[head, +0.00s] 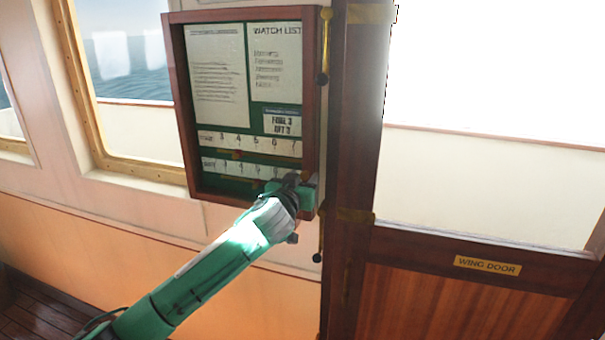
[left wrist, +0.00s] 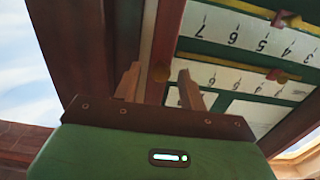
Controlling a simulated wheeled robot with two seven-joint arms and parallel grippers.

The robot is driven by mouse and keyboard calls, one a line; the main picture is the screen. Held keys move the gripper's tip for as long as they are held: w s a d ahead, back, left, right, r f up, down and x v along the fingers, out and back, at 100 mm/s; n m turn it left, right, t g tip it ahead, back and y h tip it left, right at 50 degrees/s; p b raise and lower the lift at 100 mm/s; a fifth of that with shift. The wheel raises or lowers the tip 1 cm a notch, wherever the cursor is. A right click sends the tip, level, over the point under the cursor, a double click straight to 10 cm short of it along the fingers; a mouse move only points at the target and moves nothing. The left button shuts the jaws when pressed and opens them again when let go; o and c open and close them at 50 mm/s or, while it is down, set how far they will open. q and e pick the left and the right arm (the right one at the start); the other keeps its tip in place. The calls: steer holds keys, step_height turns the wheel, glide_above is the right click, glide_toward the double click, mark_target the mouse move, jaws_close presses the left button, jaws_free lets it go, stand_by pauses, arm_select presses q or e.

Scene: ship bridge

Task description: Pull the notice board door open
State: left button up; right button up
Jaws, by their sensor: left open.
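The notice board (head: 186,110) hangs on the wall in the head view, a red-brown wooden case with papers, a watch list and number strips on green backing. Its door looks closed, though the glass is hard to make out. My left gripper (head: 304,188) is at the board's lower right corner, in front of the frame. In the left wrist view the two fingers (left wrist: 158,88) stand apart, with the board's wooden edge strip (left wrist: 166,45) between or just beyond them. I cannot tell whether they touch it. The right gripper is not in view.
A wooden wing door (head: 440,300) with a brass plate (head: 487,265) stands right of the board, behind a dark post (head: 356,130). A brass-framed window (head: 130,60) is to the left.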

arm_select(q)
steer(key=shift+w, duration=0.3)
steer(key=shift+c, duration=0.2)
jaws_close()
steer(key=shift+s, duration=0.1)
